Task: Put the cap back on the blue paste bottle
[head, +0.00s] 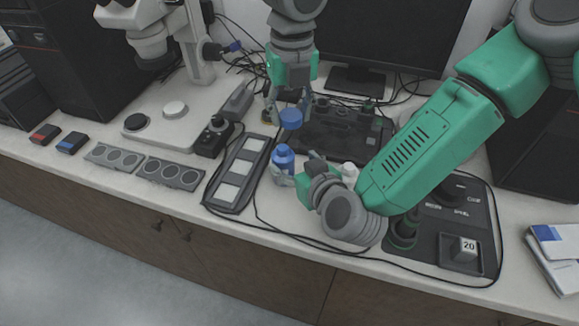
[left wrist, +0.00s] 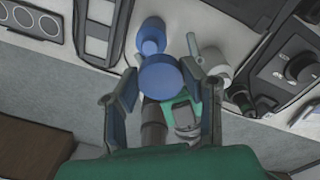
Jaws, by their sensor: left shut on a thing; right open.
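The blue paste bottle (head: 283,162) stands upright on the bench, its top uncovered. My left gripper (head: 290,106) is shut on the round blue cap (head: 291,119) and holds it above and slightly right of the bottle, apart from it. In the left wrist view the cap (left wrist: 160,76) sits between the fingertips, and the bottle (left wrist: 151,36) shows just beyond it, partly covered by the cap. My right gripper (head: 287,179) is open, low beside the bottle's base. Its fingers are small and partly hidden, so I cannot tell whether they touch the bottle.
A white bottle (head: 350,172) stands right of my right gripper. A dark tray with pale squares (head: 238,172) lies left of the blue bottle. A black control panel (head: 436,225) is at right, and a keyboard-like dark unit (head: 330,135) is behind. Cables run along the front of the bench.

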